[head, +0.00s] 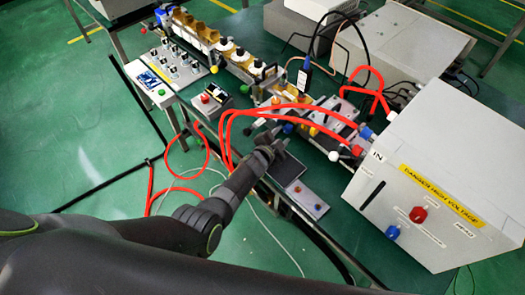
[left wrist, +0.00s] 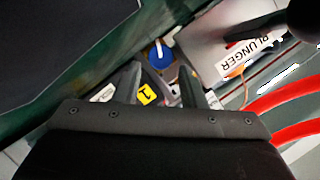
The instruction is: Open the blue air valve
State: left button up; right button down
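A small round blue knob (head: 288,128), which looks like the blue air valve, sits on the bench assembly just beyond my left gripper (head: 277,141). In the left wrist view the blue knob (left wrist: 160,54) shows past the fingertips, roughly between them. My left gripper (left wrist: 160,75) is open, with a gap between its fingers and nothing held. Whether a finger touches the knob cannot be told. My right gripper is not in view.
Red hoses (head: 290,107) arch over the assembly close to my left gripper. A grey high-voltage box (head: 436,170) with red and blue knobs stands at the right. A dark plate (head: 286,170) lies near the bench's front edge. A "PLUNGER" label (left wrist: 238,66) is beside the knob.

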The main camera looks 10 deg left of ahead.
pick_arm(q)
jog(key=p+v, duration=0.3)
jog(key=v, duration=0.1)
jog(key=p+v, duration=0.3)
jog(key=v, duration=0.2)
jog(key=shift+r, duration=0.2)
jog(key=shift+f+p+v, duration=0.1)
jog(key=shift+p+v, duration=0.2)
jog(key=shift+v, duration=1)
jog(key=shift+f+p+v, duration=0.15)
jog(key=shift+p+v, duration=0.1)
jog(key=shift+v, duration=1.05)
